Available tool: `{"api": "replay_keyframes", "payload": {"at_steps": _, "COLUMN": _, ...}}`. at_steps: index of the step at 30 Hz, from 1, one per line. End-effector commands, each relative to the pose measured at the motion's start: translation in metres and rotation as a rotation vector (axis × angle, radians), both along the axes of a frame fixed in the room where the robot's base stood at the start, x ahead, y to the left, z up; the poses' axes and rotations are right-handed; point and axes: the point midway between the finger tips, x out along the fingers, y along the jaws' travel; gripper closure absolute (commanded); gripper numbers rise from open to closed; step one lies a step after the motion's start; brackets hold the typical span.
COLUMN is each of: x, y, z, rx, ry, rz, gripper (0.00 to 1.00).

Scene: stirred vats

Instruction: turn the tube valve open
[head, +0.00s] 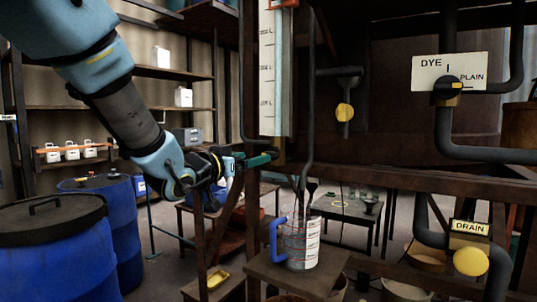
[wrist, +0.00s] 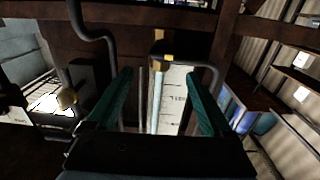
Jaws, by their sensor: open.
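The tube valve (wrist: 167,58), a small dark fitting with a yellow mark, shows in the wrist view at the end of the sight tube (wrist: 157,85), beside the white scale board (wrist: 174,95). In the head view my gripper (head: 262,158) is just below the scale board (head: 275,75) and covers the place of the valve. My gripper's green fingers are open, one on each side of the tube and board in the wrist view (wrist: 159,75). The valve appears just beyond the fingertips, with nothing held. I cannot tell whether the fingers touch anything.
A jug with a blue handle (head: 300,245) stands on a low stool (head: 275,270) below the gripper. Blue barrels (head: 50,250) stand left. A brown beam (head: 400,182) crosses nearby.

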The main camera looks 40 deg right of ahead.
Motion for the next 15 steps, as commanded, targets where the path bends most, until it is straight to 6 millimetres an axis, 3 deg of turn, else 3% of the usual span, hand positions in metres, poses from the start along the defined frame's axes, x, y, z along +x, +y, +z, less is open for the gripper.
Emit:
{"api": "replay_keyframes", "payload": {"at_steps": 6, "x": 0.011, "y": -0.041, "z": 0.002, "rx": 0.002, "ry": 0.001, "rz": 0.001, "gripper": 0.15}}
{"api": "replay_keyframes", "payload": {"at_steps": 15, "x": 0.019, "y": -0.069, "z": 0.0, "rx": 0.002, "ry": 0.001, "rz": 0.002, "gripper": 0.15}}
